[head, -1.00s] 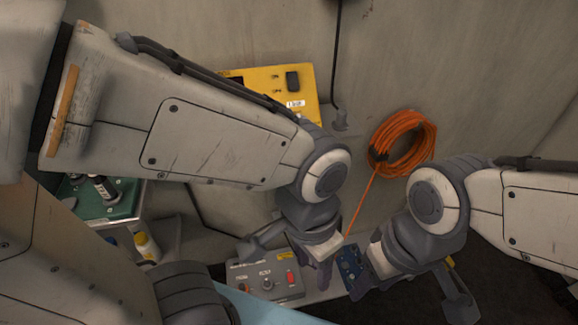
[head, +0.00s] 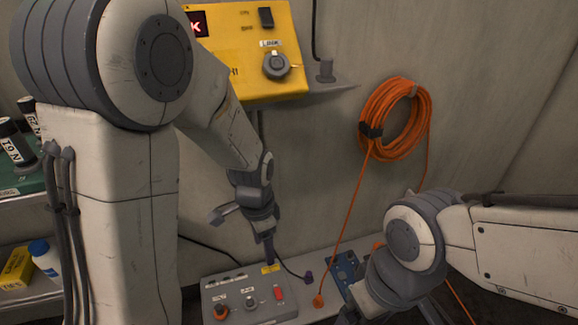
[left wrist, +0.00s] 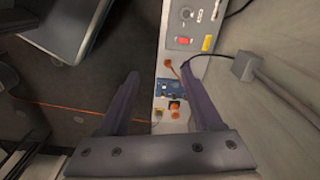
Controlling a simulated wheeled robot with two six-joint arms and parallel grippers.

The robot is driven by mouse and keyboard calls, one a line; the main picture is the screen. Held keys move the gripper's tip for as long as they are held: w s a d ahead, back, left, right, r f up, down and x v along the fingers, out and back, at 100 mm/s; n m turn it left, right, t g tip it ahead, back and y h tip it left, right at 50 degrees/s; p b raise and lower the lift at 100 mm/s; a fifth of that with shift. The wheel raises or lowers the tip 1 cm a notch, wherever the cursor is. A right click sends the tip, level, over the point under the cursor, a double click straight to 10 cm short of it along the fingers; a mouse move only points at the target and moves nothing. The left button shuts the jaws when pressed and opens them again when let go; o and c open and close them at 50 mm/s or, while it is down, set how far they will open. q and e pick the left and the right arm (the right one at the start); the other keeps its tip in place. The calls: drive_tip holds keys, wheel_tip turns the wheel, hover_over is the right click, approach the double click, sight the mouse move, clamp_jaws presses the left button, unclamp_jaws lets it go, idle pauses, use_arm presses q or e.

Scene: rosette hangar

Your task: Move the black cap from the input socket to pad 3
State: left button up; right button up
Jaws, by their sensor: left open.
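My left gripper (head: 268,255) hangs above the back of the grey control box in the head view. In the left wrist view its two fingers (left wrist: 160,72) are apart with nothing held between them. A blue board (head: 346,266) lies on the ledge, partly behind my right arm. The left wrist view shows the board (left wrist: 171,88) between the open fingers, farther away. A small dark spot on an orange part shows beside it, too small to identify as the black cap. I cannot make out the input socket or pad 3. My right gripper (head: 362,312) is partly cut off at the bottom edge.
The grey control box (head: 250,301) has knobs and a red switch. A dark plug (head: 308,278) and an orange plug (head: 318,300) are on the ledge. An orange cable coil (head: 394,120) hangs on the wall, right of the yellow panel (head: 240,82). Shelves with bottles stand left.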

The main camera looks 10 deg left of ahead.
use_arm(q)
drive_tip(key=w+a+f+b, duration=0.1)
drive_tip(key=a+f+b, duration=0.4)
drive_tip(key=f, duration=0.4)
drive_tip(key=w+a+f+b, duration=0.1)
drive_tip(key=a+f+b, duration=0.3)
drive_tip(key=f, duration=0.5)
drive_tip(key=m+b, duration=0.2)
drive_tip(key=b, duration=0.8)
hover_over(218, 307)
wheel_tip(218, 307, down, 17)
drive_tip(key=shift+d, duration=0.1)
use_arm(e)
wheel_tip(218, 307, down, 21)
drive_tip(key=shift+f, duration=0.2)
use_arm(q)
drive_tip(key=shift+f+b, duration=0.55)
drive_tip(key=shift+f, duration=0.2)
wheel_tip(218, 307, down, 6)
drive_tip(key=b, duration=0.5)
drive_tip(key=shift+f, duration=0.2)
drive_tip(key=shift+f+b, duration=0.3)
drive_tip(key=shift+f, duration=0.25)
use_arm(e)
wheel_tip(218, 307, down, 7)
